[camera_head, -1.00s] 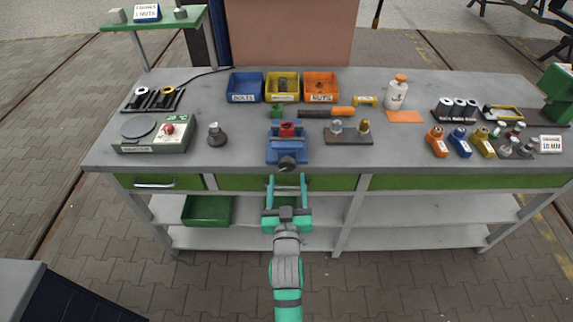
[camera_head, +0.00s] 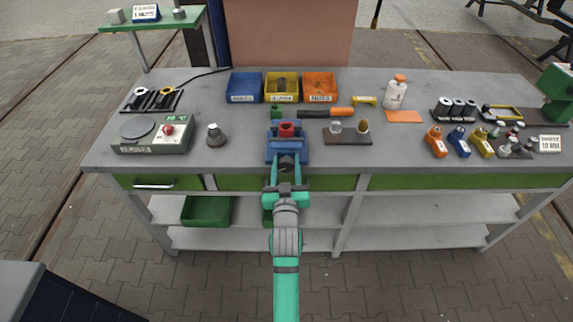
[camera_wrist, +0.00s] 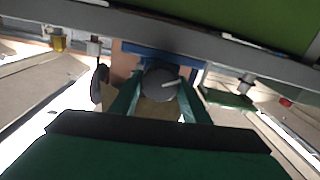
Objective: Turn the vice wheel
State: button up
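The blue vice (camera_head: 287,153) stands at the bench's front edge, with a red block (camera_head: 287,129) in its jaws. Its dark round wheel (camera_head: 286,162) faces my arm. In the wrist view the wheel (camera_wrist: 161,84) is a dark disc with a light mark on its face. My green gripper (camera_head: 286,172) is in front of the vice, its two fingers apart, one on each side of the wheel. It also shows in the wrist view (camera_wrist: 160,95). The fingers look open around the wheel; I cannot tell whether they touch it.
The grey bench (camera_head: 230,168) has green drawers below its top. Left of the vice are a small dark knobbed object (camera_head: 216,136) and a green device (camera_head: 153,137). A brown board (camera_head: 348,138) with small parts lies to the right. Blue, yellow and orange bins (camera_head: 320,88) stand behind.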

jog(key=c, duration=0.4)
jog(key=shift+c, duration=0.2)
jog(key=shift+m, duration=0.4)
jog(key=m, duration=0.5)
jog(key=shift+d+m, duration=0.2)
jog(key=shift+m, duration=0.1)
jog(key=m, duration=0.5)
jog(key=shift+f, duration=0.1)
jog(key=shift+m, duration=0.3)
jog(key=o, duration=1.1)
jog(key=shift+c, duration=0.2)
